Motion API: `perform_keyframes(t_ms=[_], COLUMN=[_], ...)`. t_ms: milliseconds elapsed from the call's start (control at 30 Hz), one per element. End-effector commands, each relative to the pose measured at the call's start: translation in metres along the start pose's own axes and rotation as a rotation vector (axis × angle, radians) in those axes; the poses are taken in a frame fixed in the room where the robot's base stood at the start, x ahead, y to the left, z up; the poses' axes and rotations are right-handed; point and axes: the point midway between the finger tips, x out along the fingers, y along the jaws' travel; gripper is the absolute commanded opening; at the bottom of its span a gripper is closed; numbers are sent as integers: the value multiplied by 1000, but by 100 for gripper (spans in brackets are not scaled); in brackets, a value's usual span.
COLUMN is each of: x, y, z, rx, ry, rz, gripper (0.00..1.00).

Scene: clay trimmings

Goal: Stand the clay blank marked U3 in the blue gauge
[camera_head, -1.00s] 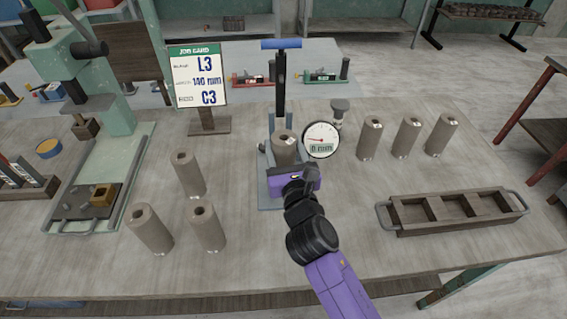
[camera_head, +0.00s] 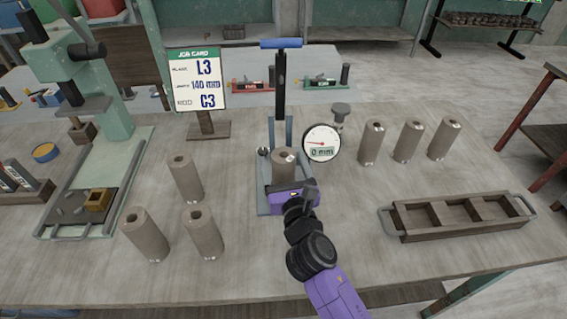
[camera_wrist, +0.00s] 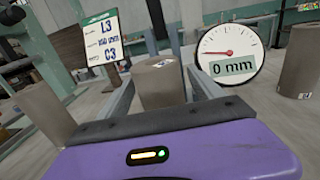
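The blue gauge (camera_head: 281,80) stands mid-table, an upright press with a blue handle; its dial (camera_head: 322,143) reads 0 mm, also in the wrist view (camera_wrist: 228,55). A brown cylindrical clay blank (camera_head: 283,168) with a hole in its top stands upright within the gauge's frame, below the dark column. It also shows in the wrist view (camera_wrist: 160,83). Its mark is too small to read. My purple gripper (camera_head: 290,190) is at the blank's near side, with grey fingers beside it, shut on it. The blank's foot is hidden by my gripper, so I cannot tell whether it touches the base.
Three blanks (camera_head: 187,180) stand front left and three more (camera_head: 409,142) at right. A wooden three-compartment tray (camera_head: 460,229) lies empty front right. A green press (camera_head: 110,150) is at left.

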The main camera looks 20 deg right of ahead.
Motion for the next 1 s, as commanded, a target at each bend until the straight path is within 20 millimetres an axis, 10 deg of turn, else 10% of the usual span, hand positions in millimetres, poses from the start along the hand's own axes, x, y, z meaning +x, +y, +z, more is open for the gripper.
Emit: perform_keyframes(t_ms=[367, 1000], x=[-2, -111], y=[0, 0], z=[4, 1], rx=[-1, -1], ry=[0, 1], rz=[0, 1], gripper=[76, 76])
